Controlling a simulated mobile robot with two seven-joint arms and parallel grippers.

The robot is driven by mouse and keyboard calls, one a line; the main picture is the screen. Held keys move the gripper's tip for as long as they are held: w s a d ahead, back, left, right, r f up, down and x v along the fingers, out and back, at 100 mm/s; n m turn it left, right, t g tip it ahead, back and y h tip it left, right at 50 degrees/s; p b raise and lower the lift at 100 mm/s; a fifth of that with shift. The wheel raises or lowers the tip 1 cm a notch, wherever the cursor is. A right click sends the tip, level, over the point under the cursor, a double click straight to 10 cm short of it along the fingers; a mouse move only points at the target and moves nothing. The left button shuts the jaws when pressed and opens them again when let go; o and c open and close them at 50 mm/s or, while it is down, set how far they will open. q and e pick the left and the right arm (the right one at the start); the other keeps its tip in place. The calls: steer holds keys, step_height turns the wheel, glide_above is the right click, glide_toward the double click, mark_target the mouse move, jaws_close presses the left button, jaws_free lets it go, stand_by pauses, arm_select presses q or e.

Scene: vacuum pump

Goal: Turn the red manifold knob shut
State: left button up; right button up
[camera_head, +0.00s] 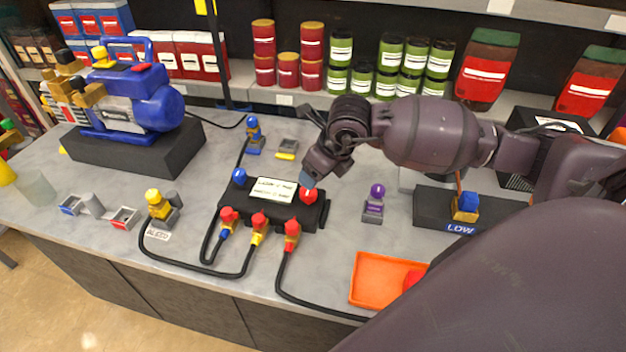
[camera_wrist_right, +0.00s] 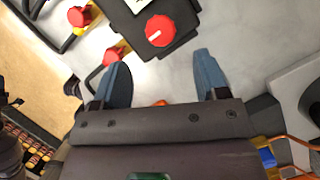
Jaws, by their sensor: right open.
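The red manifold knob (camera_head: 309,196) sits on the right end of the black manifold block (camera_head: 232,208). In the right wrist view the round red knob (camera_wrist_right: 160,31) carries a short white line on its top. My right gripper (camera_head: 307,181) is over the knob in the head view and partly covers it. In the right wrist view my right gripper (camera_wrist_right: 160,60) has its two blue fingers wide apart, with nothing between them. The knob shows just beyond the fingertips; I cannot tell the height gap. My left gripper is not in view.
A blue knob (camera_head: 239,176) is on the block's left end. Red-handled valves with black hoses (camera_head: 258,222) line its front. A purple-topped fitting (camera_head: 374,200), an orange tray (camera_head: 372,282) and a LOW stand (camera_head: 430,205) are to the right. A blue pump (camera_head: 130,100) stands back left.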

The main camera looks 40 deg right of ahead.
steer(key=shift+v, duration=1.05)
